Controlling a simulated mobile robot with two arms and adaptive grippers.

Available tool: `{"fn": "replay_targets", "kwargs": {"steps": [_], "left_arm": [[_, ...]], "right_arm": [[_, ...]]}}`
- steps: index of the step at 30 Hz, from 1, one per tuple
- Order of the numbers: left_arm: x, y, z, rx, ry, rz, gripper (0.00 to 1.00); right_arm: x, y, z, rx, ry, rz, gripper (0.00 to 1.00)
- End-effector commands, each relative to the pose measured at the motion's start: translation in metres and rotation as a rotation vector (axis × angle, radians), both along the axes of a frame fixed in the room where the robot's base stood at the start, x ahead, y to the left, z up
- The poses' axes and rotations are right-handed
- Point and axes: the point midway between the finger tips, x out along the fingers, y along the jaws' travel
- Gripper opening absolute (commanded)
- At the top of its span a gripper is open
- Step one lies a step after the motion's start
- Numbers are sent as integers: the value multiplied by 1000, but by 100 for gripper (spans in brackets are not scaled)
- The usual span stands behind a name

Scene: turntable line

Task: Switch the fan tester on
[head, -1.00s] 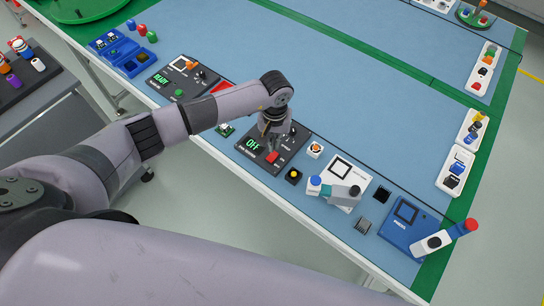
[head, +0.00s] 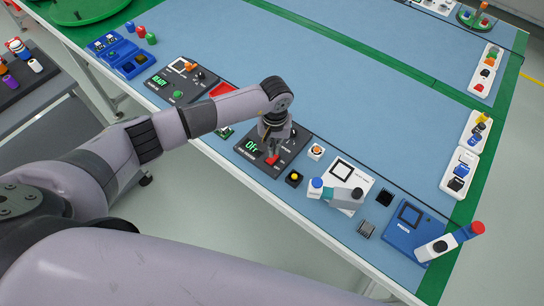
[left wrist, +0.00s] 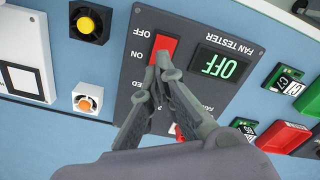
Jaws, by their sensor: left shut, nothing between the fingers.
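The fan tester is a dark panel (head: 291,151) on the blue table mat, and its panel fills the middle of the left wrist view (left wrist: 197,33). Its green display (left wrist: 220,66) reads OFF. The fingers hide part of the panel's lower labels. My right gripper is not in view.
A black button box with a yellow button (head: 293,178) and a white box with an orange button (head: 315,152) stand close beside the tester. On the other side are a green board (head: 224,132) and a red tray (head: 222,89). The mat's middle is clear.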

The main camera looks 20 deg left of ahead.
Motion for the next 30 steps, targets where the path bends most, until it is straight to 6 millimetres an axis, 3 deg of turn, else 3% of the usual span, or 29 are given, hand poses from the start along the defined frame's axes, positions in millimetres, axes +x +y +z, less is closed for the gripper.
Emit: {"fn": "replay_targets", "kwargs": {"steps": [30], "left_arm": [[0,0,-6,0,0,0,0]], "right_arm": [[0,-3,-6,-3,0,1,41]]}}
